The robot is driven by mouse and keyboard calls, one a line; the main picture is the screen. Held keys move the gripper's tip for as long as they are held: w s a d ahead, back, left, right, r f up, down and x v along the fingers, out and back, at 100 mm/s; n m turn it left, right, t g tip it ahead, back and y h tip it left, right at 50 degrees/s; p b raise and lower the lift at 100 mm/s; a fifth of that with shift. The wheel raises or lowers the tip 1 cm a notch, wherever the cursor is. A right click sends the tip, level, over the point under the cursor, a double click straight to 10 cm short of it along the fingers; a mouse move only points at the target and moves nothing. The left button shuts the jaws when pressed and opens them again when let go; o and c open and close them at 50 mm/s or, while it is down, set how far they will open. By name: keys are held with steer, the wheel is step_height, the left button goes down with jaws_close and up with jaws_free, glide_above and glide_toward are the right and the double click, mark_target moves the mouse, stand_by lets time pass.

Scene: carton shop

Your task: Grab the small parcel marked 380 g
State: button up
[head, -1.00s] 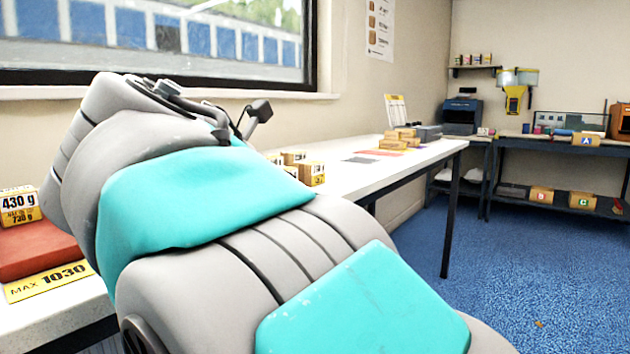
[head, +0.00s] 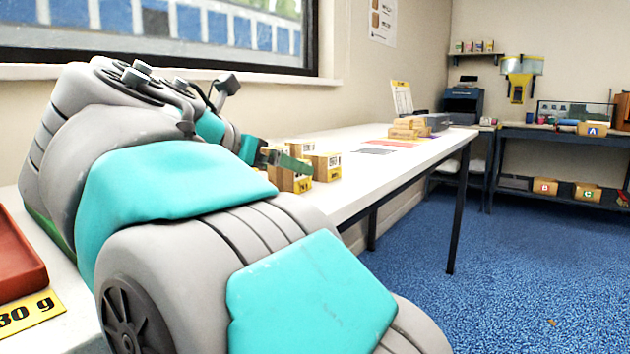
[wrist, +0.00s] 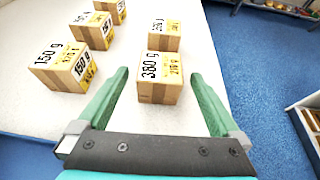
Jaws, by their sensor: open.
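The small parcel marked 380 g (wrist: 158,93) is a brown carton with a white and yellow label. In the wrist view it appears between the green fingers of my gripper (wrist: 160,76), with a gap on each side. My gripper is open and empty. I cannot tell how far the fingertips are above the white table (wrist: 115,112). In the head view the gripper's green fingers (head: 285,161) are beside a small group of parcels, partly hidden by my arm. The labels are too small to read there.
Behind the 380 g parcel stands another parcel (wrist: 164,36). To the left are a 150 g parcel (wrist: 63,67) and several others. A red tray (head: 18,262) is at the head view's left edge. Stacked cartons (head: 408,128) lie farther along the table.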

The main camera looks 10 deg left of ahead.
steer(key=shift+b+x, duration=0.4)
steer(key=shift+x, duration=1.4)
steer(key=shift+c, duration=0.2)
jaws_close()
